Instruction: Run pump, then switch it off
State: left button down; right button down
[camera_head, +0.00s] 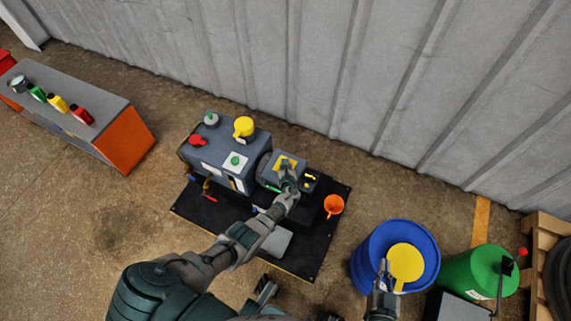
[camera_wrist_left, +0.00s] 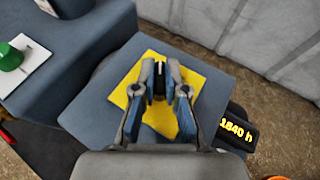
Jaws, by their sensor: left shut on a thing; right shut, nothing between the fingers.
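The grey-blue pump (camera_head: 212,157) stands on a black mat. A square yellow plate (camera_wrist_left: 196,82) lies on top of its right-hand housing, with a dark switch knob (camera_wrist_left: 160,76) at the plate's middle. My left gripper (camera_wrist_left: 160,88) is over the plate, its two fingers shut on the knob. In the head view my left gripper (camera_head: 287,170) largely hides the knob. My right gripper (camera_head: 382,275) is shut and empty in front of the blue drum.
A blue drum (camera_head: 365,262) with a yellow top and a green drum (camera_head: 470,272) stand at right. An orange funnel (camera_head: 333,205) is at the mat's right edge. A bench (camera_head: 75,80) with several bottles is at left. The corrugated wall (camera_head: 330,70) rises behind the pump.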

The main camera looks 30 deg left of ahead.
pick_arm(q)
jog(key=shift+s+d+f, duration=0.15)
jog(key=shift+s+f, duration=0.05)
jog(key=shift+f, duration=0.1)
jog(key=c, duration=1.2)
grip_release()
jog(key=shift+s+d+r, duration=0.1)
jog(key=shift+s+d, duration=0.25)
jog(key=shift+s, duration=0.05)
jog(key=v, duration=1)
jog(key=shift+s+d+r, duration=0.1)
jog(key=shift+r, duration=0.35)
